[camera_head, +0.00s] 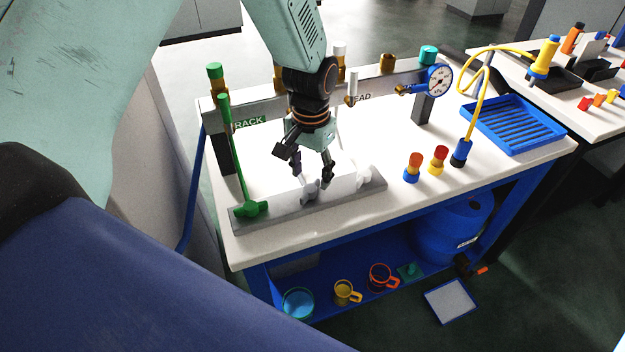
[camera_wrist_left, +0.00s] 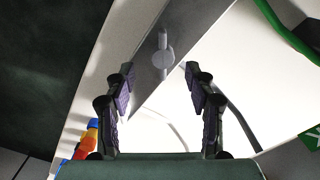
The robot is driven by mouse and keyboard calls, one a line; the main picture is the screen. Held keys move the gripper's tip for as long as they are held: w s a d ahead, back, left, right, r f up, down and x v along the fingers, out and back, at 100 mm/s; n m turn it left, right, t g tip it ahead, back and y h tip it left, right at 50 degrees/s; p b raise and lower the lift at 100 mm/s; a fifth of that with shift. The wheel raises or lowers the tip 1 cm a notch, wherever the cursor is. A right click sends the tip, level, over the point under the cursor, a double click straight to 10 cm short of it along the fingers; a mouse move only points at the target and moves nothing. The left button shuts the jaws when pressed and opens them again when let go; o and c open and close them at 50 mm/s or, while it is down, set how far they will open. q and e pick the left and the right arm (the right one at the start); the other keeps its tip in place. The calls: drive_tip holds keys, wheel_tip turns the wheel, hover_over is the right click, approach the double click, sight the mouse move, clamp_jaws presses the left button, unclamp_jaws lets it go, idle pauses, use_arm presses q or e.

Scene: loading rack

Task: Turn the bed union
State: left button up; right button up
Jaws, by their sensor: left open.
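A grey bar-shaped bed (camera_head: 281,217) lies along the front of the white rack bench. A pale grey fitting, apparently the bed union (camera_head: 310,191), sits on it near the middle. In the left wrist view a round grey fitting with a short stem (camera_wrist_left: 163,59) stands on the grey strip, just beyond the gap between the fingers. My left gripper (camera_head: 312,173) points down over the bed, fingers spread beside the fitting. It also shows in the left wrist view (camera_wrist_left: 160,74), open with nothing between its pads. Contact cannot be told. My right gripper is not in view.
A green-handled valve (camera_head: 250,209) stands at the bed's left end, a white fitting (camera_head: 365,178) toward its right. The grey rack rail (camera_head: 270,113) with a gauge (camera_head: 438,80) runs behind. Several coloured fittings and a blue tray (camera_head: 515,125) occupy the right side.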

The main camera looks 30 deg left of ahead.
sight(310, 187)
use_arm(q)
drive_tip(key=f, duration=0.4)
drive_tip(key=shift+w+a, duration=0.2)
drive_tip(key=shift+w, duration=0.1)
drive_tip(key=shift+s+a+f, duration=0.15)
drive_tip(key=shift+a+f, duration=0.05)
drive_tip(key=shift+s, duration=0.15)
drive_tip(key=shift+s+d+r, duration=0.1)
drive_tip(key=shift+d+r, duration=0.05)
drive_tip(key=shift+d, duration=0.2)
drive_tip(key=shift+c, duration=0.3)
drive_tip(key=shift+w, duration=0.25)
drive_tip(key=shift+c, duration=0.7)
drive_tip(key=shift+w+a+f, duration=0.1)
drive_tip(key=shift+a+f, duration=0.1)
drive_tip(key=shift+f, duration=0.05)
drive_tip(key=c, duration=0.3)
drive_tip(key=shift+a, duration=0.1)
drive_tip(key=shift+c, duration=0.9)
drive_tip(key=shift+r, duration=0.2)
drive_tip(key=shift+c, duration=1.3)
clamp_jaws()
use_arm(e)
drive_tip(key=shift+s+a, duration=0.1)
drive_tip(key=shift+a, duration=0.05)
